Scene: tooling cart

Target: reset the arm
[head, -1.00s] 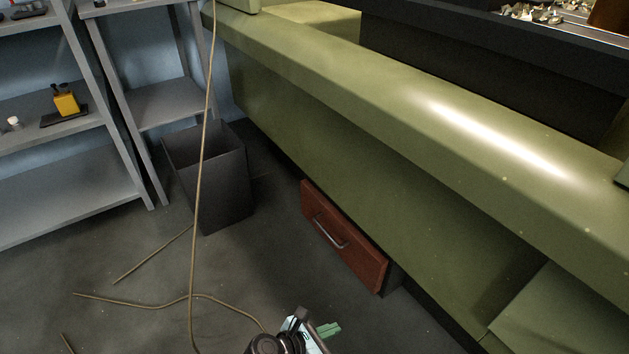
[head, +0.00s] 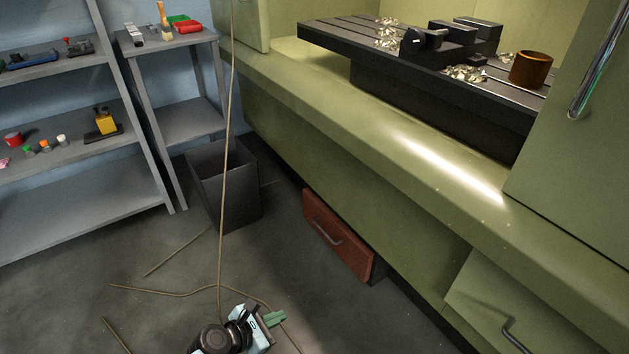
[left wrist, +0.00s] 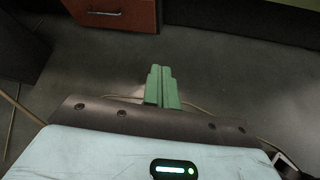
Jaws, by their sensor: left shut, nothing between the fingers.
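My left gripper (head: 274,318) is low in the head view, above the grey floor near the bottom edge. In the left wrist view its green fingers (left wrist: 161,88) are together with nothing between them. It points over bare floor, short of the red-brown drawer (left wrist: 115,12). My right gripper does not show in either view.
The drawer (head: 337,237) sticks out low from the green machine (head: 400,190). A black bin (head: 232,190) stands beside grey shelves (head: 90,155). A cable (head: 226,150) hangs down to the floor. A brown cup (head: 530,69) and metal shavings (head: 465,73) lie on the machine bed (head: 350,38).

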